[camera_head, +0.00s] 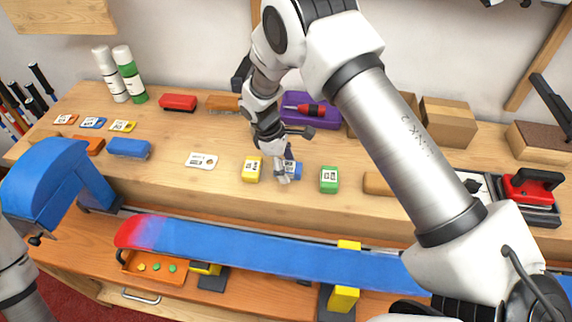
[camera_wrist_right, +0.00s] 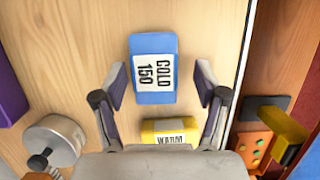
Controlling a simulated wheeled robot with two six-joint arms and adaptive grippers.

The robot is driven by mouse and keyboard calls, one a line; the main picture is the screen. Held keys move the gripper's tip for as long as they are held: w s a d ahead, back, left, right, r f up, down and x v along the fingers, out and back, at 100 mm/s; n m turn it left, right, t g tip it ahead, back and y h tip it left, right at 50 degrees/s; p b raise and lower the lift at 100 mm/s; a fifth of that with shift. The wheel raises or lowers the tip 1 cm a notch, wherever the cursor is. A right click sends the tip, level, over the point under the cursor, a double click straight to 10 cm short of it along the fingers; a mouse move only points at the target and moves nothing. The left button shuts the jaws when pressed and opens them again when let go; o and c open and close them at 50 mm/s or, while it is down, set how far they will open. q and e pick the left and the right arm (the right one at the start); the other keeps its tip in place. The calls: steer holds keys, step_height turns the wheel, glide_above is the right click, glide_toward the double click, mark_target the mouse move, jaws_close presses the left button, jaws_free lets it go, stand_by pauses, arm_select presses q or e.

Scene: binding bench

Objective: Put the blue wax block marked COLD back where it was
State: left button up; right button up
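The blue wax block marked COLD 150 (camera_wrist_right: 153,70) lies flat on the wooden bench. In the head view the blue block (camera_head: 294,169) is partly hidden by my right gripper (camera_head: 284,173), between the yellow block (camera_head: 252,169) and the green block (camera_head: 329,180). In the right wrist view my right gripper (camera_wrist_right: 161,84) is open, with one finger on each side of the blue block's lower half and gaps showing at both sides. Whether the fingertips are at the block's height is hard to tell. My left gripper is not in view; only a piece of arm shows at lower left.
Farther left are another blue block (camera_head: 128,148), an orange block (camera_head: 91,145) and small label cards (camera_head: 93,123). A purple bin (camera_head: 308,112) stands behind. A long blue board (camera_head: 250,252) lies in front.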

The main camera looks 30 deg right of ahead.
mark_target(286, 166)
steer(key=v, duration=0.1)
steer(key=b+v, duration=0.1)
steer(key=v, duration=0.1)
steer(key=b+v, duration=0.1)
steer(key=shift+w+r, duration=0.2)
steer(key=shift+w, duration=0.1)
steer(key=b+v, duration=0.1)
steer(key=v, duration=0.6)
steer(key=shift+r, duration=0.25)
steer(key=shift+s+a, duration=0.1)
